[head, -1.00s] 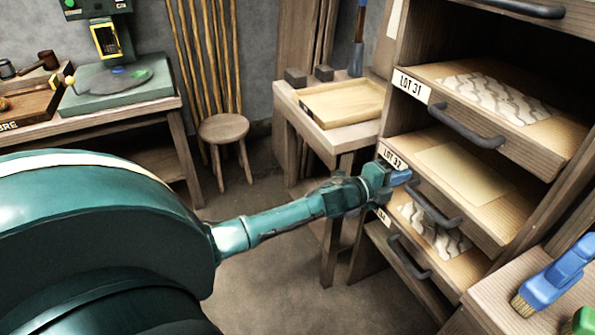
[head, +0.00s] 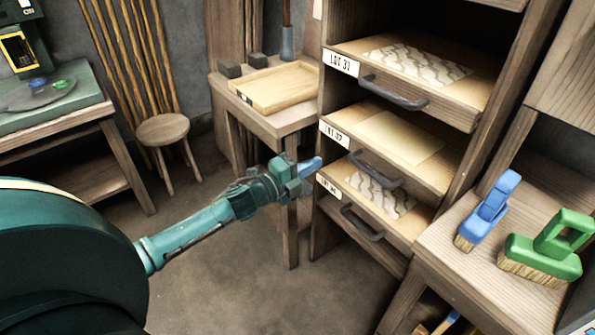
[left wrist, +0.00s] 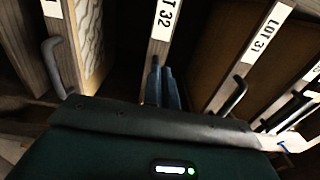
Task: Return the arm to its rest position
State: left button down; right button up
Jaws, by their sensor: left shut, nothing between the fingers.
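My left gripper (head: 311,168) is at the end of the teal arm in the head view, with its blue fingers shut and empty. It is just left of the drawer cabinet's front, close to the lowest labelled drawer. In the left wrist view the shut blue fingers (left wrist: 163,85) point towards the LOT 32 label (left wrist: 163,18). Whether they touch anything is hard to tell. The LOT 32 drawer (head: 398,139) holds a flat pale sheet. The LOT 31 drawer (head: 425,72) above and the drawer below (head: 375,195) hold patterned moulds. My right gripper is not in view.
A side table (head: 280,122) with a wooden tray (head: 277,87) stands behind the gripper. A stool (head: 163,130) is further left. A blue brush (head: 490,208) and a green brush (head: 545,248) lie on a bench at right. The floor (head: 250,270) below the arm is clear.

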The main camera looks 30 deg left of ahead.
pick_arm(q)
jog(key=s+d+f+n+g+y, duration=0.1)
jog(key=s+d+f+n, duration=0.3)
jog(key=s, duration=0.3)
jog(key=s+d+f+n, duration=0.1)
jog(key=s+d+n, duration=0.3)
jog(key=s+n, duration=0.3)
jog(key=s+d+r+n+g+y, duration=0.15)
jog(key=s+d+n, duration=0.35)
jog(key=s+n, duration=0.65)
jog(key=r+m+g+p, duration=0.1)
jog(key=p, duration=0.4)
jog(key=s+r+m+g+p, duration=0.1)
jog(key=p, duration=0.4)
jog(key=r+m+g+y+p, duration=0.1)
jog(key=r+p, duration=0.1)
jog(key=p, duration=0.3)
jog(key=shift+s+g, duration=0.25)
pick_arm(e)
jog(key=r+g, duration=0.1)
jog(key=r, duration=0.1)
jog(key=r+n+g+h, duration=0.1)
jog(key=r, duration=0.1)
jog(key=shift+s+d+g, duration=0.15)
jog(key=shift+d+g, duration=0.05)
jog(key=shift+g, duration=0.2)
